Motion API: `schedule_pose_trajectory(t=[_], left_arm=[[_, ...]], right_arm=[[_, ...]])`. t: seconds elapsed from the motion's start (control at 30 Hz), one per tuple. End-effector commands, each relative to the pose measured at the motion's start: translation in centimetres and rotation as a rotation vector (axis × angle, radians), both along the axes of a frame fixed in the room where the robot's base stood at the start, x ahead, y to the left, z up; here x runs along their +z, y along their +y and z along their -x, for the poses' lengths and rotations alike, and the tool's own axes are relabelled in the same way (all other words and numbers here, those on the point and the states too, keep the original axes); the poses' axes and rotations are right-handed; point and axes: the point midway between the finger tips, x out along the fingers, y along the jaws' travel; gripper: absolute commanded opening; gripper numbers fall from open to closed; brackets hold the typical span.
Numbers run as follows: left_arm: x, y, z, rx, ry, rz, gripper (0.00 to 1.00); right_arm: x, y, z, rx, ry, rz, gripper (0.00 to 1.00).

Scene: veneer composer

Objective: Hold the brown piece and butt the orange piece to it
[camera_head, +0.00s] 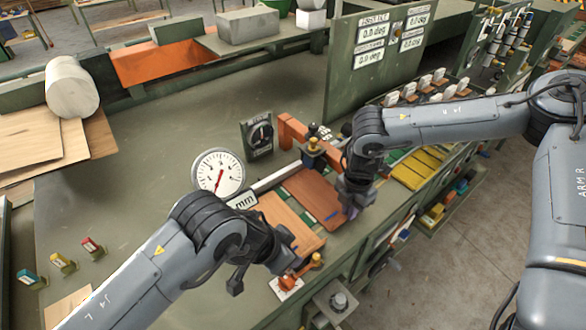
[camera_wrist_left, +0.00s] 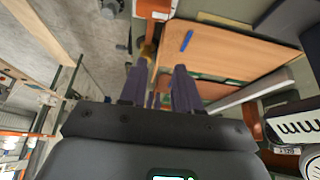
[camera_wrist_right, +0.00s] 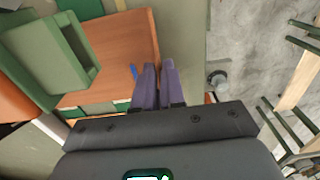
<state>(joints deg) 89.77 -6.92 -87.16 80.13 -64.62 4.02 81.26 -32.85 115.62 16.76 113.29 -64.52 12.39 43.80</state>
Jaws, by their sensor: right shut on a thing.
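Two flat wood veneer pieces lie side by side on the bench, apart by a narrow gap. The left piece (camera_head: 284,219) looks lighter tan-orange; the right piece (camera_head: 313,193) looks redder brown. I cannot tell surely which counts as brown or orange. Each has a blue mark near its front edge. My right gripper (camera_head: 350,208) is shut on the front edge of the redder piece, which also shows in the right wrist view (camera_wrist_right: 140,40). My left gripper (camera_wrist_left: 158,80) is open at the front edge of the lighter piece (camera_wrist_left: 225,48); its fingertips are mostly hidden in the head view.
A metal rail runs behind the pieces, with a round mm dial (camera_head: 217,172) at its left. An orange clamp (camera_head: 300,270) stands at the front left and a yellow-topped clamp (camera_head: 313,148) behind. A tall green panel (camera_head: 370,60) rises behind. The bench at left is mostly clear.

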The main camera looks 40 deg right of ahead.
Motion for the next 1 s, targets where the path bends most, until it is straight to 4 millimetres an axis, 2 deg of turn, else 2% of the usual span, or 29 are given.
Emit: schedule_pose_trajectory(t=[0.2,0.43,0.97,1.0], left_arm=[[-2.4,-1.3,0.2,0.000,0.001,0.001,0.32],[-4.2,-2.3,0.3,0.001,0.001,0.002,0.32],[-5.1,-2.8,0.3,0.000,-0.001,0.002,0.32],[-5.1,-2.8,0.3,0.000,-0.001,0.002,0.26]], right_arm=[[0.0,0.0,0.0,0.000,0.000,0.000,0.00],[0.0,0.0,0.0,0.000,0.000,0.000,0.00],[0.0,0.0,0.0,0.000,0.000,0.000,0.00],[0.0,0.0,0.0,0.000,0.000,0.000,0.00]])
